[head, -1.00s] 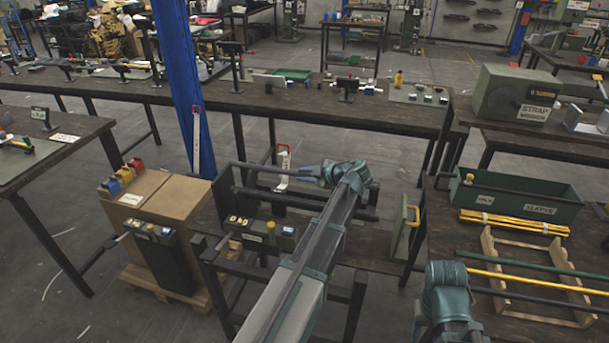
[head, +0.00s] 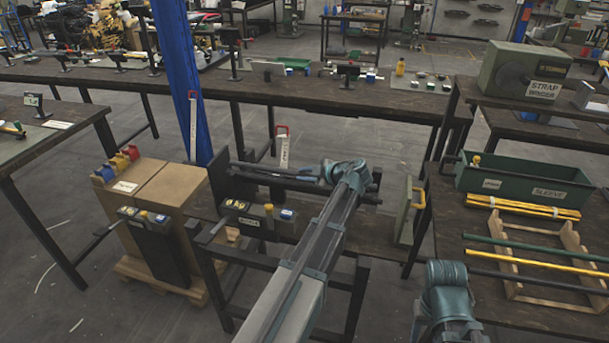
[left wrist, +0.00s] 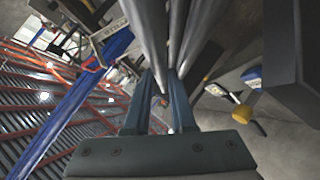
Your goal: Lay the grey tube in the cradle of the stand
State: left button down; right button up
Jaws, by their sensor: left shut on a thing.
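My left gripper (head: 316,173) is over the middle bench in the head view, its fingers pointing left. It is shut on the grey tube (head: 272,171), which extends left, roughly level, towards a dark upright plate (head: 220,180). Dark horizontal bars (head: 368,197) run from the plate close beside the tube; whether they touch cannot be told. In the left wrist view, the fingers (left wrist: 160,105) show with long grey lengths (left wrist: 150,40) passing between and beyond them. The stand's cradle cannot be made out clearly.
A control box (head: 257,217) with yellow and blue buttons stands in front of the tube. A yellow-handled plate (head: 410,212) stands at the bench's right. A wooden rack (head: 515,290) holds coloured rods on the right bench, below a green bin (head: 520,185). A blue column (head: 182,80) rises behind.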

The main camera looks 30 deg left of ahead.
pick_arm(q)
jog(key=c, duration=0.7)
grip_release()
jog(key=shift+s+d+r+p, duration=0.15)
jog(key=shift+d+r+p, duration=0.15)
jog(key=shift+d, duration=0.15)
jog(key=p+v, duration=0.5)
jog(key=v, duration=0.7)
jog(key=shift+s+d+r+p, duration=0.1)
jog(key=shift+d+r+p, duration=0.05)
jog(key=shift+d+p, duration=0.25)
jog(key=s+d+f+m+g+h+p, duration=0.1)
jog(key=s+d+f+m+h, duration=0.1)
jog(key=s+d+m, duration=0.5)
jog(key=s+d+f+m+g+h+p, duration=0.1)
jog(key=s+d+f+m+h, duration=0.2)
jog(key=s+d+m+h, duration=0.2)
jog(key=s+d+f+m+g+h+p, duration=0.1)
jog(key=s+d+f+m+h+p, duration=0.1)
jog(key=s+d+m, duration=0.9)
jog(key=shift+s+d+f+m+h, duration=0.1)
jog(key=shift+s+m+h, duration=0.15)
jog(key=shift+m, duration=0.7)
jog(key=shift+s+a+f+m+h, duration=0.15)
jog(key=shift+m+h, duration=0.2)
jog(key=shift+m, duration=0.55)
jog(key=shift+s+d+m+h, duration=0.15)
jog(key=shift+s+m+h, duration=0.15)
jog(key=shift+m, duration=0.65)
